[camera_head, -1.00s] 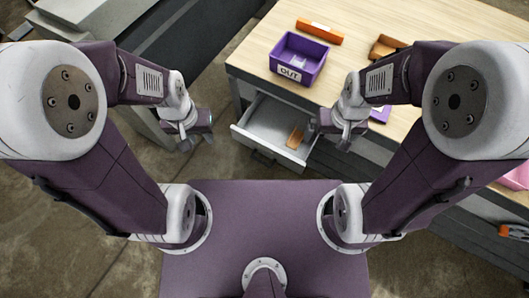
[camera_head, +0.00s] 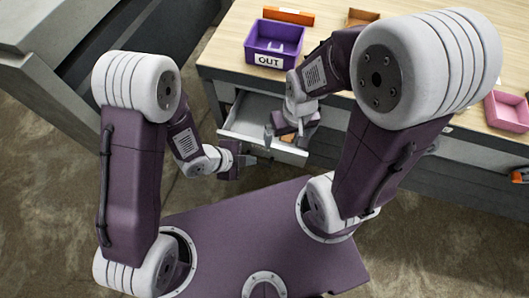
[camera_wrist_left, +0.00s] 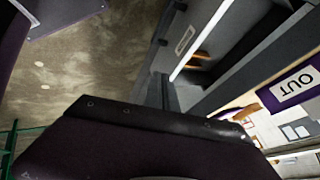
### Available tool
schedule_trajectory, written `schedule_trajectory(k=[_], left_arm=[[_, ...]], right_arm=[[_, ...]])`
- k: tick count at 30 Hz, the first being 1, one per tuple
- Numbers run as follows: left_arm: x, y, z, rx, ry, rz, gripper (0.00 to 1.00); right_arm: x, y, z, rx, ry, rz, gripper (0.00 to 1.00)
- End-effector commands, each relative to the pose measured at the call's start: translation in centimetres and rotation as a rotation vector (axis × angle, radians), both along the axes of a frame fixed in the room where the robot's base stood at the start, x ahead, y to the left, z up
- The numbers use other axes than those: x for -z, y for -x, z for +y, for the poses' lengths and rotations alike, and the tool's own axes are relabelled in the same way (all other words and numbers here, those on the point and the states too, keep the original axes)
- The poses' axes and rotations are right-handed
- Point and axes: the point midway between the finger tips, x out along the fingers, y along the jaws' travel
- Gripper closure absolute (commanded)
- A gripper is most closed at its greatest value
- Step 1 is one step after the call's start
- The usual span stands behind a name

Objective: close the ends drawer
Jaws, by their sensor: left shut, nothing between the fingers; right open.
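The ends drawer (camera_head: 246,118) is pulled out from under the wooden bench, pale inside, with a small brown piece (camera_head: 288,138) in it. Its front and inside also show in the left wrist view (camera_wrist_left: 188,38). My left gripper (camera_head: 250,159) is shut and empty, just in front of the drawer's front panel; I cannot tell whether it touches it. My right gripper (camera_head: 284,136) is open above the right part of the drawer and hides some of it.
A purple bin labelled OUT (camera_head: 272,42) stands on the bench (camera_head: 222,60) above the drawer. An orange block (camera_head: 289,15) lies behind it, and a pink bin (camera_head: 508,112) stands at the right.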

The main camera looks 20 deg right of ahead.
Motion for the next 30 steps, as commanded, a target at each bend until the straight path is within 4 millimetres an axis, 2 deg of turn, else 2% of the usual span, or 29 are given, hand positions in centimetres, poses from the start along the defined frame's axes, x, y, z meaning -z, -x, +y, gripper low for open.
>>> schedule_trajectory(k=[4, 15, 21, 30], left_arm=[[1.7, -0.3, -1.1, 0.001, -0.001, 0.001, 1.0], [8.1, -1.8, -5.6, -0.002, -0.001, 0.0, 1.0], [7.7, -4.4, -7.3, -0.004, 0.002, -0.002, 1.0], [7.8, -5.2, -7.7, -0.005, -0.001, 0.001, 1.0]], right_arm=[[0.4, 0.0, 0.0, 0.0, 0.0, -0.001, 0.0], [1.3, 0.0, 0.0, 0.0, 0.0, 0.0, 0.0], [0.5, 0.0, 0.0, 0.0, 0.0, 0.0, 0.0], [0.5, 0.0, 0.0, 0.0, 0.0, 0.0, 0.0]])
